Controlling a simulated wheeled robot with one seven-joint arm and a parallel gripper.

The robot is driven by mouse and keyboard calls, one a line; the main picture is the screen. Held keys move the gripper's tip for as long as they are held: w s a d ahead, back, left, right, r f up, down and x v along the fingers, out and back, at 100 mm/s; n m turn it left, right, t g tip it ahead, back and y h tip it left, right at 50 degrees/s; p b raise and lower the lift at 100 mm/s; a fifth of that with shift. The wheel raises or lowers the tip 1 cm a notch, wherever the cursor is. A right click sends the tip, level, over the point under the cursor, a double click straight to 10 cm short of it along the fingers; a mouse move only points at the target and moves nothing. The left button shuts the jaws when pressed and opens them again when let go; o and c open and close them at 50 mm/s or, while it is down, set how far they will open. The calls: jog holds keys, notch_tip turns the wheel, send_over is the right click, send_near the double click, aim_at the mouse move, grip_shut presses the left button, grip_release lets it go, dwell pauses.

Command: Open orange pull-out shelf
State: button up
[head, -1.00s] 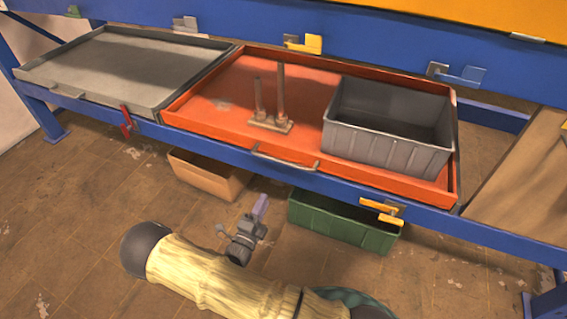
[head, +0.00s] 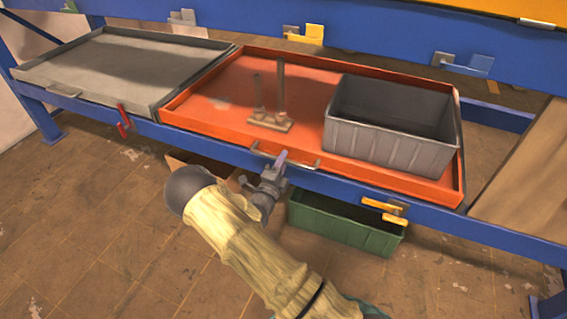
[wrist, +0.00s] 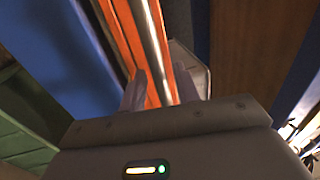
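The orange pull-out shelf (head: 215,112) lies in the blue rack, its front edge level with the rack's front beam. Its metal handle (head: 308,164) runs along the front edge and is partly hidden by my gripper (head: 281,158). The gripper is at the middle of the handle. In the wrist view, my gripper (wrist: 161,86) has its two fingers apart. The orange shelf front (wrist: 124,32) and a pale metal bar, the handle (wrist: 157,35), show between and beyond the fingers. I cannot tell whether the fingers touch the handle.
The shelf carries a grey crate (head: 385,150) and a bracket with two posts (head: 270,124). A grey shelf (head: 110,65) is at left. A red latch (head: 123,120) and yellow latch (head: 384,207) sit on the blue beam. A green crate (head: 340,230) stands below. Floor in front is clear.

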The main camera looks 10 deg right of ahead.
jog(key=shift+w+d+r, duration=0.1)
jog(key=shift+w+d, duration=0.1)
jog(key=shift+w, duration=0.1)
grip_shut()
jog(key=shift+s+a, duration=0.1)
jog(key=shift+s, duration=0.05)
jog(key=r+p+v, duration=0.2)
jog(key=p+v, duration=0.2)
jog(key=v, duration=0.7)
jog(key=r+p+v, duration=0.2)
jog(key=p+v, duration=0.2)
jog(key=v, duration=0.8)
jog(key=s+r+p+v, duration=0.1)
jog(key=p+v, duration=0.3)
jog(key=v, duration=0.8)
jog(key=shift+s+a+r, duration=0.15)
jog(key=shift+a+r, duration=0.3)
jog(key=shift+r, duration=0.3)
